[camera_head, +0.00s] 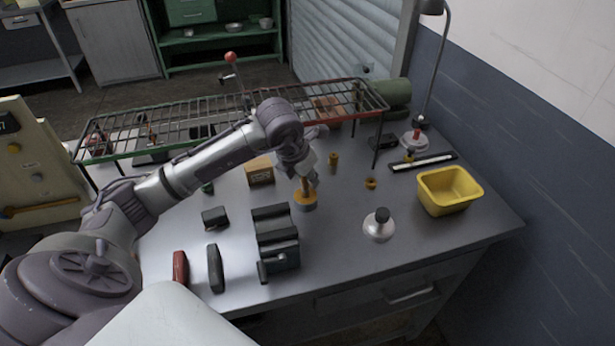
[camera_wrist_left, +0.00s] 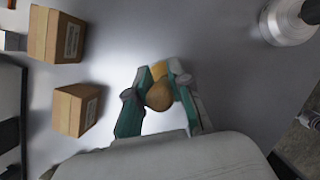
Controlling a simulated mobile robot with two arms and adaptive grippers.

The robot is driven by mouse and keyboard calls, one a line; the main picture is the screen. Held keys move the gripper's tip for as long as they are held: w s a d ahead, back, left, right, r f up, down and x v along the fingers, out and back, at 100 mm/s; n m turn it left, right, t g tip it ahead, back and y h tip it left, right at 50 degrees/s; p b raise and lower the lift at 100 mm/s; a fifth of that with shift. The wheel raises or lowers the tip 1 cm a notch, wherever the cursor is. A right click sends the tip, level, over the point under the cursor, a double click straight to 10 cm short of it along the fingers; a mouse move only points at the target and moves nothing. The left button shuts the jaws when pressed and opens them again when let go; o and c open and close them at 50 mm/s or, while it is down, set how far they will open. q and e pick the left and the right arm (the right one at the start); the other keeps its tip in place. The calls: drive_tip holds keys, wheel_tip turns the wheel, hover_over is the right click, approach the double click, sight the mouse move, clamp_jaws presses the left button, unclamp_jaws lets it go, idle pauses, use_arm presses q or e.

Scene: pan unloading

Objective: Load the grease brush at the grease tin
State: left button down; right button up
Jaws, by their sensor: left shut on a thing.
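My left gripper (camera_head: 305,182) is shut on the grease brush. In the left wrist view the brush's round tan handle end (camera_wrist_left: 159,97) sits between the teal-sided fingers. The grease tin (camera_head: 308,207) is a small grey round tin with an orange top. It stands on the workbench directly under my left gripper. The brush points down at the tin; its bristles are hidden, and I cannot tell whether they touch the grease. My right gripper is not in view.
A cardboard box (camera_head: 260,171) stands left of the tin and a dark vise-like block (camera_head: 277,240) in front. A metal rack (camera_head: 200,119) spans the back. A silver oil can (camera_head: 378,226) and a yellow bin (camera_head: 449,190) stand right. The front right bench is clear.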

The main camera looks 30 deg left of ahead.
use_arm(q)
drive_tip(key=shift+s+f, duration=0.1)
drive_tip(key=shift+r+p, duration=2)
drive_tip(key=shift+r, duration=1.55)
